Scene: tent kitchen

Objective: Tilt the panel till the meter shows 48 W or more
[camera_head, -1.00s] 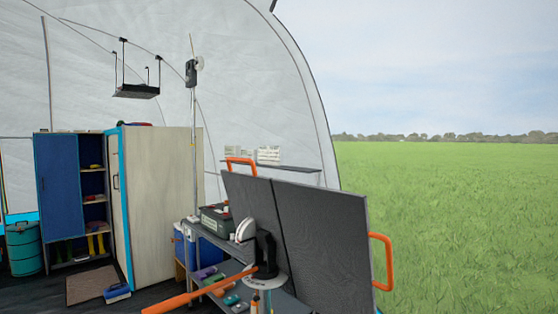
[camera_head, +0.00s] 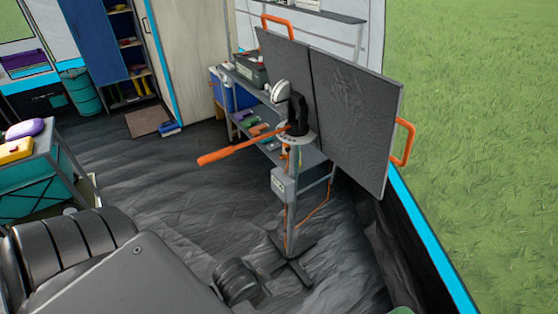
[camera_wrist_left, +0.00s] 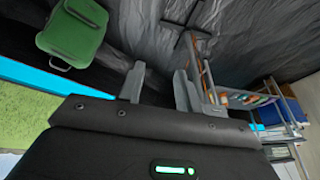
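The dark grey panel (camera_head: 350,105) stands tilted on a post, with one orange handle (camera_head: 404,143) on its right side and another (camera_head: 279,22) at its top. A long orange lever (camera_head: 235,149) reaches out to the left from the black pivot (camera_head: 297,116). A small grey box (camera_head: 284,184) on the post looks like the meter; its reading is too small to tell. My left gripper (camera_wrist_left: 160,70) is open and empty in the left wrist view, apart from the panel. My right gripper is not in view.
A shelf rack (camera_head: 258,114) with a toolbox stands behind the post. A green case (camera_wrist_left: 72,30) lies on the floor in the left wrist view. The teal table (camera_head: 45,180) is at the left. The dark floor (camera_head: 165,195) between is largely clear.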

